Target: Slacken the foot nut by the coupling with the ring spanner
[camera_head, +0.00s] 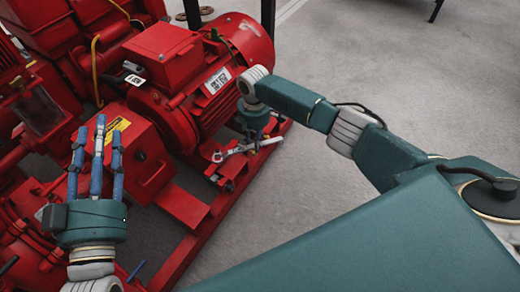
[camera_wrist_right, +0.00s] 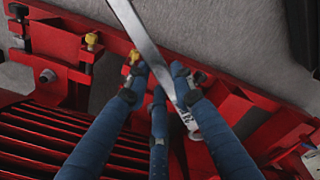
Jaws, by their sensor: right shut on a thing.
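The silver spanner (camera_head: 240,149) lies nearly level beside the red motor (camera_head: 212,75), low over the base frame. My right gripper (camera_head: 254,128) reaches down to its middle. In the right wrist view, three blue fingers (camera_wrist_right: 158,88) close around the spanner (camera_wrist_right: 145,38); one end runs out of the top of the picture, the other shows near the red rail. I cannot tell whether its ring is on a nut. The spanner's left end in the head view is close to the motor foot near the coupling guard (camera_head: 135,140). My left gripper (camera_head: 97,145) is open and empty.
The red base frame (camera_head: 190,240) runs along the motor's near side. In the right wrist view, a brass-coloured nut (camera_wrist_right: 92,40) and a grey bolt head (camera_wrist_right: 47,76) sit on red brackets. Open grey floor (camera_head: 390,75) lies to the right.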

